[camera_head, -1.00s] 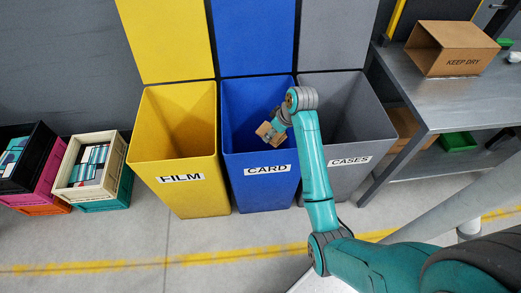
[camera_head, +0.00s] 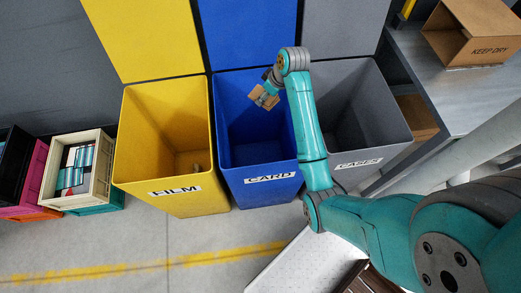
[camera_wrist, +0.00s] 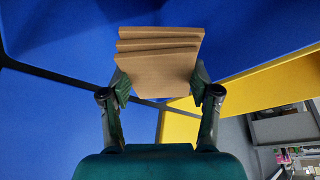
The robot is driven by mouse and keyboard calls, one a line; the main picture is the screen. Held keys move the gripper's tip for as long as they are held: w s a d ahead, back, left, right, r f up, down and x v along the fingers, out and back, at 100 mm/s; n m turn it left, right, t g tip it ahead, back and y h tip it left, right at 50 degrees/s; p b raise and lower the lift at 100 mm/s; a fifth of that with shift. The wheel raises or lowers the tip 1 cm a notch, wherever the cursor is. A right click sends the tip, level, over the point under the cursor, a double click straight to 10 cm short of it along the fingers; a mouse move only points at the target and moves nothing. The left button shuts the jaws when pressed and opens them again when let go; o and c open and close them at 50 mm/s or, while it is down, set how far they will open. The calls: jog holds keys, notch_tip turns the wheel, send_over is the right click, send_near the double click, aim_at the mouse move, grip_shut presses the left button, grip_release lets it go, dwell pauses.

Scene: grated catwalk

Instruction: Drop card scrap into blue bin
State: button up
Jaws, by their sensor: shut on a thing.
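The card scrap (camera_head: 264,97) is a small tan stack of cardboard pieces. It shows large in the wrist view (camera_wrist: 158,60), between the two fingers. My gripper (camera_wrist: 158,88) is shut on it; in the head view my gripper (camera_head: 268,88) is partly hidden by the wrist. The blue bin (camera_head: 258,150), labelled CARD, stands open between two other bins. The gripper and scrap appear over its open mouth; I cannot tell how far they are above or below the rim.
A yellow bin (camera_head: 142,143) labelled FILM, with a small tan thing inside, stands left. A grey bin (camera_head: 384,140) stands right. Crates (camera_head: 55,197) are at far left. A metal bench (camera_head: 450,98) bears a cardboard box (camera_head: 475,35).

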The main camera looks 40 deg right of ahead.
jog(key=shift+f, duration=2.55)
jog(key=o, duration=1)
jog(key=v, duration=1.2)
